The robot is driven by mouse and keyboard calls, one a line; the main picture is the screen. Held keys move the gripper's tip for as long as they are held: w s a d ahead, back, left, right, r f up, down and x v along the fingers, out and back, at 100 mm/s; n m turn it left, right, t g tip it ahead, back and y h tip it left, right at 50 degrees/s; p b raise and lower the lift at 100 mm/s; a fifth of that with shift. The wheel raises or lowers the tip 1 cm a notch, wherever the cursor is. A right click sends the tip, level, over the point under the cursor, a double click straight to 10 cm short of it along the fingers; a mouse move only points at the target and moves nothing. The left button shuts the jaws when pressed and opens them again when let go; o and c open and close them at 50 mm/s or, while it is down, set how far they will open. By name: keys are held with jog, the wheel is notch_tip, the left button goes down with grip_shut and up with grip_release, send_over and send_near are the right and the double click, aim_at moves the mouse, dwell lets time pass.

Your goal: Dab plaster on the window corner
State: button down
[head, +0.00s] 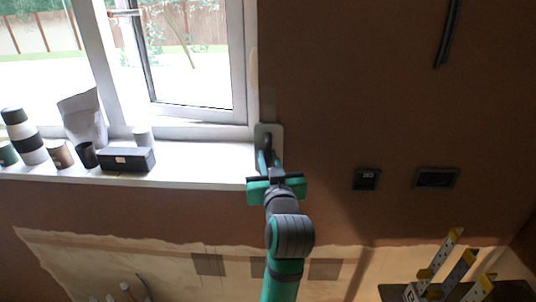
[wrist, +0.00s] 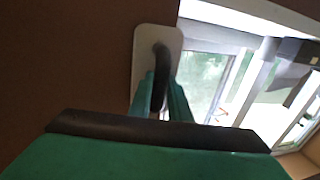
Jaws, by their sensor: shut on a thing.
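My gripper (head: 268,168) is shut on the dark handle of a plastering trowel with a pale grey rounded plate (head: 271,129). In the wrist view the plate (wrist: 143,50) stands beyond my green fingers (wrist: 160,103), with the curved handle between them. The plate is at the lower right window corner (head: 246,128), over the brown wall beside the frame. I cannot tell whether it touches the wall. The plate's working face is turned away, so any plaster on it is hidden.
The white sill (head: 190,166) left of my gripper holds a black box (head: 127,160), a paper bag (head: 85,120) and several cups and rolls. Two dark wall boxes (head: 367,179) (head: 436,178) are on the right. Yellow-and-grey levels (head: 463,270) stand at lower right.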

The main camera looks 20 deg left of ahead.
aim_at(268, 140)
jog(key=shift+f, duration=1.3)
jog(key=shift+r, duration=2.15)
jog(key=shift+w+a+r, duration=0.1)
jog(key=shift+w+r, duration=0.05)
jog(key=shift+r, duration=5.75)
jog(key=shift+f, duration=2.05)
jog(key=shift+f, duration=0.1)
jog(key=shift+f, duration=5.9)
